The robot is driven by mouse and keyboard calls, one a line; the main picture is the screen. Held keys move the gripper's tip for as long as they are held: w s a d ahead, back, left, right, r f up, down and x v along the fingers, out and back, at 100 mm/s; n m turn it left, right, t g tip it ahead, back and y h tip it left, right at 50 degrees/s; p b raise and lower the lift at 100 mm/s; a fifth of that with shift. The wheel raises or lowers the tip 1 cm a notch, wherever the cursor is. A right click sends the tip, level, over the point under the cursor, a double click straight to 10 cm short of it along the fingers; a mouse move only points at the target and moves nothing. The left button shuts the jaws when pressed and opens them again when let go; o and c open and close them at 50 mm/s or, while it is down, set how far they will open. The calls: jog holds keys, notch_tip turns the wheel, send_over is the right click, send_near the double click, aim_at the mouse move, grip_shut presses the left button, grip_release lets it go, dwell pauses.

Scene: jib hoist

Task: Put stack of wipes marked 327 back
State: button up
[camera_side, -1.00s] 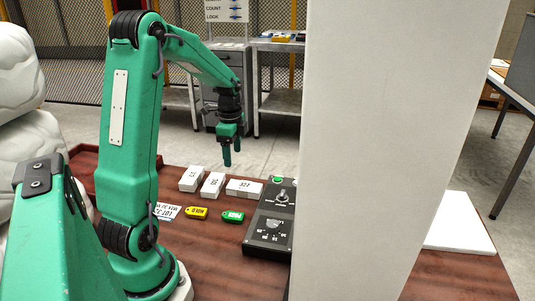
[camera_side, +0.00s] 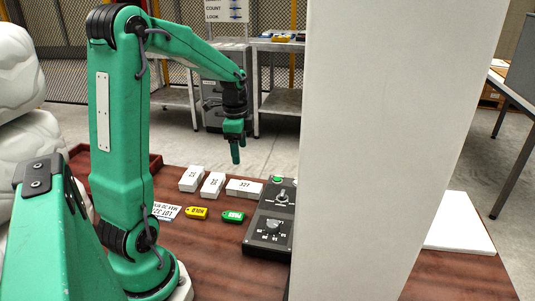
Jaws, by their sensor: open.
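Three white stacks of wipes lie in a row on the brown table. The right one (camera_side: 244,188) carries dark figures that appear upside down and seem to read 327. The left stack (camera_side: 191,179) and middle stack (camera_side: 212,185) have marks too small to read surely. My gripper (camera_side: 235,157) is open and empty, above the row near the right stack and apart from it. One finger largely covers the other in this view.
A black control box (camera_side: 270,222) with a green button and knobs stands right of the stacks. A yellow tag (camera_side: 197,213), green tag (camera_side: 232,216) and white lot card (camera_side: 165,211) lie in front. A big pale pillar (camera_side: 385,150) hides the table's middle right; a white board (camera_side: 459,224) lies beyond.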

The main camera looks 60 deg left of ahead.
jog(key=s+d+r+n+t, duration=0.1)
jog(key=s+d+r+n, duration=0.1)
jog(key=d, duration=0.5)
jog(key=s+d+r+n+t, duration=0.2)
jog(key=s+d+r+n, duration=0.1)
jog(key=d, duration=0.4)
jog(key=s+d+r+n+t, duration=0.2)
jog(key=s+d+r, duration=0.2)
jog(key=d, duration=0.3)
jog(key=shift+s+d+n, duration=0.3)
jog(key=shift+s+n, duration=0.1)
jog(key=shift+s, duration=0.45)
